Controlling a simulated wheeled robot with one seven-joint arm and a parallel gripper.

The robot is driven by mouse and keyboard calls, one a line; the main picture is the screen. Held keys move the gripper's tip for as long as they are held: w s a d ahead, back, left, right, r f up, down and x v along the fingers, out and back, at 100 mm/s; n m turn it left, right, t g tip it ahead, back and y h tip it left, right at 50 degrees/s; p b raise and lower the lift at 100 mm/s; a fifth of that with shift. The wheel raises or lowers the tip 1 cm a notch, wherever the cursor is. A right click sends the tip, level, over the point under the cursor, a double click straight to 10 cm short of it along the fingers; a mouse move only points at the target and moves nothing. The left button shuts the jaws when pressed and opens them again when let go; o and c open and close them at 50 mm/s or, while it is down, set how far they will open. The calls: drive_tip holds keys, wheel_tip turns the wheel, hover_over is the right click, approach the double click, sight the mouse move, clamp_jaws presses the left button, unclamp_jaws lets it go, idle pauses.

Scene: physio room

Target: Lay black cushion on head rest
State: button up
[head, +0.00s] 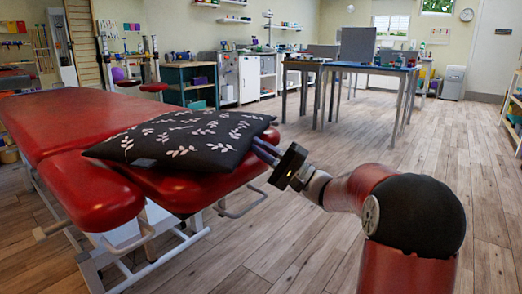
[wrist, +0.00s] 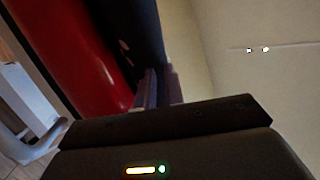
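The black cushion (head: 185,138) with a white leaf pattern lies across the near end of the red treatment couch (head: 60,110). A red padded section at the front left (head: 90,195) sticks out from under it. I cannot tell which padded section is the head rest. My gripper (head: 264,150) is at the cushion's right edge, with its fingertips touching or very near it. In the wrist view, the fingers (wrist: 148,88) look close together beside the dark cushion (wrist: 130,35) and red padding (wrist: 75,50). The cushion hides whether they grip it.
The couch's white metal frame (head: 165,235) and legs stand below the cushion. A blue-topped table (head: 375,67) stands farther back, with cabinets (head: 190,80) along the wall. The wooden floor right of the couch is clear.

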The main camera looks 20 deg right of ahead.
drive_tip(key=shift+o, duration=1)
